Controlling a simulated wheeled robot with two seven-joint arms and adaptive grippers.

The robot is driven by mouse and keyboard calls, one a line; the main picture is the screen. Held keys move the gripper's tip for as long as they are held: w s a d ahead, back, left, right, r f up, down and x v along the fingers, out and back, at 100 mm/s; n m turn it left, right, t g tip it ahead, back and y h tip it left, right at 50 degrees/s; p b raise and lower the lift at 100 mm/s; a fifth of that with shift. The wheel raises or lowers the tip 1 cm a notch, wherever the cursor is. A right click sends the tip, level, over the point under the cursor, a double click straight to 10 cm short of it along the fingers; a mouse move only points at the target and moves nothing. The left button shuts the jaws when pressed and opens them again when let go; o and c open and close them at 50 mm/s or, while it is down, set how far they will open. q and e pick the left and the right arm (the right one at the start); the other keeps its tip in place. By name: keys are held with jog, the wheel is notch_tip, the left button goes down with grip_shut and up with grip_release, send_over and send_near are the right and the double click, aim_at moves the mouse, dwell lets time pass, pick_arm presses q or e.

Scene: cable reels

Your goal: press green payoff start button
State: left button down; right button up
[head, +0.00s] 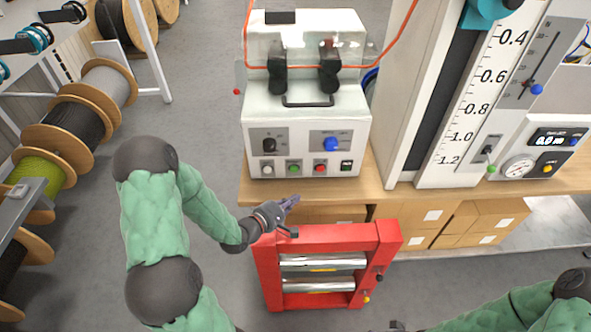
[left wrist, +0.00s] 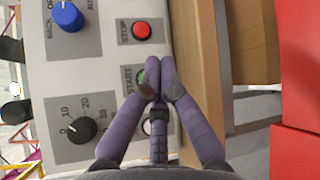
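The white machine (head: 305,105) stands on the wooden bench. Its front panel has a green button (head: 294,168) between a white button (head: 268,170) and a red one (head: 320,169). In the left wrist view the green button (left wrist: 140,77), beside the label START, is partly hidden by my fingers. My left gripper (head: 292,201) is empty, its fingertips together, in front of and below the panel in the head view. In the left wrist view its fingertips (left wrist: 159,76) overlap the button's edge; contact cannot be told. My right arm shows at lower right, with its gripper barely in frame.
The red STOP button (left wrist: 142,30) is close beside START. Black and blue knobs sit above the buttons. A red frame with metal rollers (head: 325,270) stands under my left gripper. Cable reels (head: 75,125) line the left, and a tall scale column (head: 470,90) stands at right.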

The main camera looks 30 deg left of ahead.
aim_at(294, 169)
pick_arm(q)
jog(key=shift+w, duration=0.1)
jog(key=w+a, duration=0.1)
jog(key=w, duration=0.1)
jog(key=w+a, duration=0.1)
jog(key=w, duration=0.1)
jog(key=w+a, duration=0.1)
jog(key=w, duration=0.1)
jog(key=shift+a+b, duration=0.4)
jog(key=shift+w+a, duration=0.45)
jog(key=shift+w, duration=0.2)
jog(key=shift+w, duration=0.15)
dwell(0.7)
jog(key=shift+w+a+p, duration=0.2)
jog(key=shift+p, duration=0.2)
